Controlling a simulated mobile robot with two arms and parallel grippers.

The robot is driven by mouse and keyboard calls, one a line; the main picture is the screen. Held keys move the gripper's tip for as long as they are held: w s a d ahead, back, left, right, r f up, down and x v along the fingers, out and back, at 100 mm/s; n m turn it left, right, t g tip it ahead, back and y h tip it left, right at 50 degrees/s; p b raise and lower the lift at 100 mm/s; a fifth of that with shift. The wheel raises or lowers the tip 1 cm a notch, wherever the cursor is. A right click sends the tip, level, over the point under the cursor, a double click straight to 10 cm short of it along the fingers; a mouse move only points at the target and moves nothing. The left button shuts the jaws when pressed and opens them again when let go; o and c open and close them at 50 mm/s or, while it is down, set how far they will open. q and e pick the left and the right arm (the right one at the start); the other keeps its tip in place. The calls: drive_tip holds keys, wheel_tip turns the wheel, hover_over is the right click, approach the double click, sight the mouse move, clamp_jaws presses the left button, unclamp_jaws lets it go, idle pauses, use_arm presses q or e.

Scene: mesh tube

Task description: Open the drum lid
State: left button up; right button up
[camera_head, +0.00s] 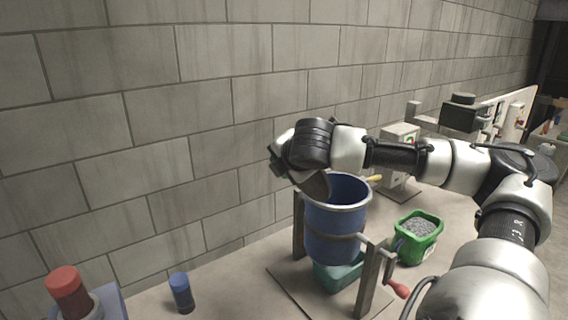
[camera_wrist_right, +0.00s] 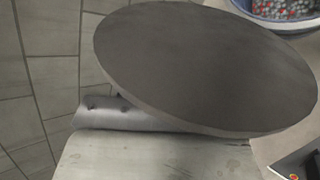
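The blue drum (camera_head: 335,235) hangs in a stand with its open top facing up. In the right wrist view, part of its rim and coloured pellets inside show at the top right (camera_wrist_right: 285,10). The drum lid (camera_wrist_right: 205,65), a dark grey disc, fills much of that view, off the opening. In the head view it shows edge-on as a dark tilted piece (camera_head: 317,185) at the drum's upper left rim. My right gripper (camera_head: 285,165) is above the drum's left side and appears to hold the lid; its fingertips are hidden. My left gripper is not in view.
A green bin (camera_head: 418,238) of grey granules stands right of the drum. A teal tray (camera_head: 338,272) sits under it. A red crank handle (camera_head: 398,289) sticks out at the stand's front right. A blue-capped bottle (camera_head: 181,292) stands left. A block wall (camera_head: 160,120) is close behind.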

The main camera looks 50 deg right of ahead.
drive_tip(key=o, duration=0.4)
drive_tip(key=shift+s+a+r+b, duration=0.2)
drive_tip(key=shift+s+r+b, duration=0.1)
drive_tip(key=shift+s+b, duration=0.1)
drive_tip(key=b+v, duration=0.2)
drive_tip(key=v, duration=0.7)
drive_tip(key=shift+s+a+r, duration=0.2)
drive_tip(key=shift+a, duration=0.05)
